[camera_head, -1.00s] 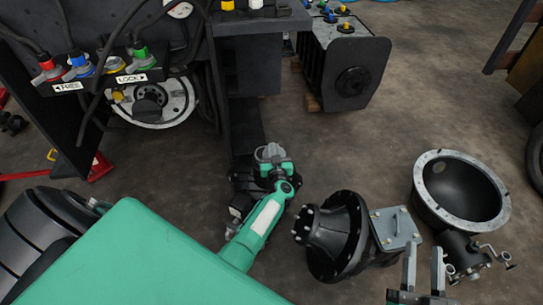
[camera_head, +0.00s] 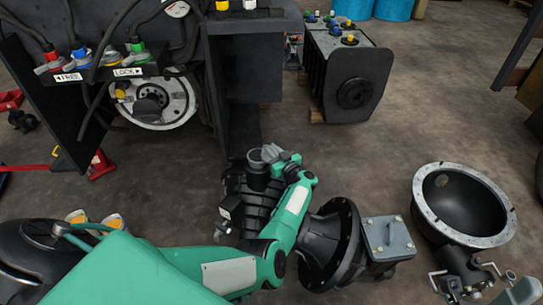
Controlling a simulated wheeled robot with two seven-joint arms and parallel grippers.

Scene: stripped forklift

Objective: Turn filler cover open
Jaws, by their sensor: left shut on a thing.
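My left arm reaches in from the lower left, and its gripper (camera_head: 271,153) is at the top of a dark ribbed unit on the floor. The gripper is shut on a small part beside a short dark round neck (camera_head: 257,171). That part seems to be the filler cover, but the fingers and wrist hide most of it, so its turn angle cannot be told.
A black flanged housing with a grey plate (camera_head: 390,238) lies right of my left forearm. A black bowl-shaped housing with a grey rim (camera_head: 466,170) is farther right. A forklift panel with FREE and LOCK labels stands at the upper left. Open floor lies at centre right.

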